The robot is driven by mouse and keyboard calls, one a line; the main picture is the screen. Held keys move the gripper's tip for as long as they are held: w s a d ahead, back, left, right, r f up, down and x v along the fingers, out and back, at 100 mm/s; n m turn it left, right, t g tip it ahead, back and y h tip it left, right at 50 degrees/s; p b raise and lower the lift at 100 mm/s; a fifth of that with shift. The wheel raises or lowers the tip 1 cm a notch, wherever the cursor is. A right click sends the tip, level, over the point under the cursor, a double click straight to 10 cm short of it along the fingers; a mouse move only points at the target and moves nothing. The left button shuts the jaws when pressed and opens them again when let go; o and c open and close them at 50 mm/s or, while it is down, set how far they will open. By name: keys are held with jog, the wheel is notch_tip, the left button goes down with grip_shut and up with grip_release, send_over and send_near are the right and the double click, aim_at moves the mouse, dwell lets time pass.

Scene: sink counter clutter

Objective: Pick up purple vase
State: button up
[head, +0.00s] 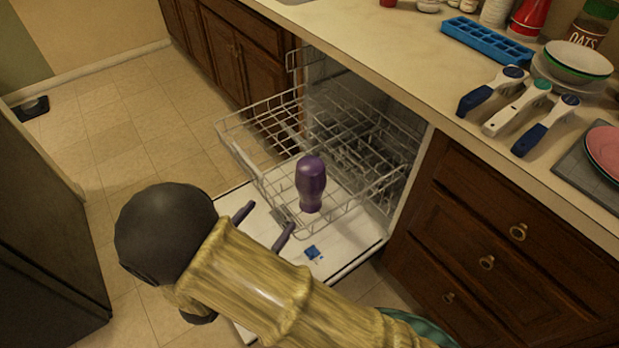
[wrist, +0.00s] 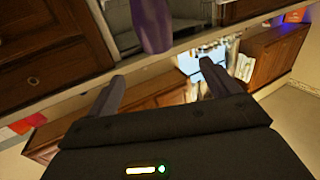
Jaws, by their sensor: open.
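The purple vase (head: 311,184) stands upright in the head view, at the open dishwasher, seen against its wire rack. In the wrist view the purple vase (wrist: 153,24) shows at the top, cut off by the frame edge, beyond the fingertips. My gripper (head: 268,222) is open in the head view, to the left of and a little below the vase, with its fingers apart from it. My gripper (wrist: 162,84) also shows in the wrist view with both fingers spread and nothing between them. The surface right under the vase is hard to make out.
The dishwasher door (head: 340,262) is folded down, and the wire rack (head: 262,125) is pulled out. Wooden drawers (head: 490,235) stand to the right. The counter holds scoop-like utensils (head: 518,107), a blue ice tray (head: 487,41) and bowls (head: 578,60).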

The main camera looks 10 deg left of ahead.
jog(key=b, duration=0.2)
send_near(311, 169)
jog(key=w, duration=0.2)
jog(key=w+f, duration=0.1)
jog(key=w, duration=0.1)
jog(key=w+d+f, duration=0.1)
jog(key=w, duration=0.1)
jog(key=shift+w+f, duration=0.1)
jog(key=shift+f, duration=0.05)
jog(key=shift+d+x, duration=0.15)
jog(key=shift+x, duration=1.15)
jog(key=shift+d+x, duration=0.15)
jog(key=shift+x, duration=1.15)
jog(key=shift+r, duration=0.2)
jog(key=c, duration=1.3)
